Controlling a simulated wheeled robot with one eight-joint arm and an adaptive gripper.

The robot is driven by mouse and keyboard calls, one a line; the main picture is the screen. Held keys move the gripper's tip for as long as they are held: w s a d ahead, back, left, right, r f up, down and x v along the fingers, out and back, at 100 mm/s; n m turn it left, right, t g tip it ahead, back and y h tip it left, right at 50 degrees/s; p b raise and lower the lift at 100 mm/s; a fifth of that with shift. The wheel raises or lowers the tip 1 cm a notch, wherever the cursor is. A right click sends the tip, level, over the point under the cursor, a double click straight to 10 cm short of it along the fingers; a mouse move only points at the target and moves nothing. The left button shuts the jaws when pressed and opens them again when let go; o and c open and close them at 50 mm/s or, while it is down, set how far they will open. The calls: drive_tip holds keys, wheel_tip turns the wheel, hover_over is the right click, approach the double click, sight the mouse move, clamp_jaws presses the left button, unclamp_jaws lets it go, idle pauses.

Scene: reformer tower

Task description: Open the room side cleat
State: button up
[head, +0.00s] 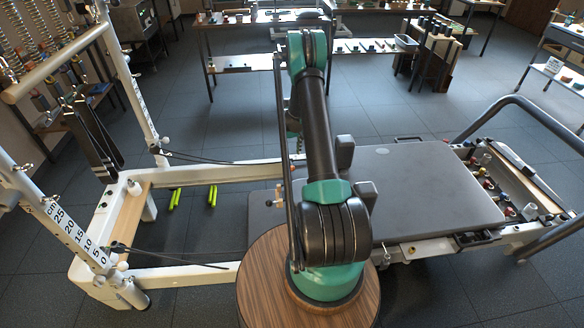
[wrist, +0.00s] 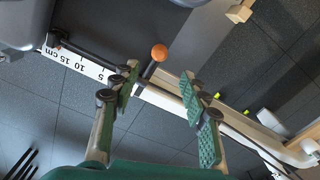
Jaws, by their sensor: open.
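In the wrist view, a round orange knob (wrist: 159,52) tops a short dark lever (wrist: 149,71) beside a white rail (wrist: 90,69) with a cm scale. This lever may be the room side cleat; the frames do not make that certain. My gripper (wrist: 158,76) is open, with its green ridged pads apart and nothing between them. The knob shows beyond the fingertips, between the two fingers and nearer the left one. I cannot tell the distance or any contact. In the head view my arm hides part of the reformer, and I cannot make out my gripper or the knob.
The white reformer frame (head: 205,276) carries a grey carriage (head: 430,185). A tower post (head: 70,235) with a cm scale stands at the left. Dark cords (head: 170,257) run along the frame. Tables with small items (head: 255,25) stand behind, with open floor (head: 240,110) between.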

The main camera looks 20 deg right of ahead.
sight(292, 167)
wheel_tip(292, 167, down, 10)
drive_tip(key=shift+f, duration=0.1)
drive_tip(key=shift+c, duration=0.2)
clamp_jaws()
idle(0.4)
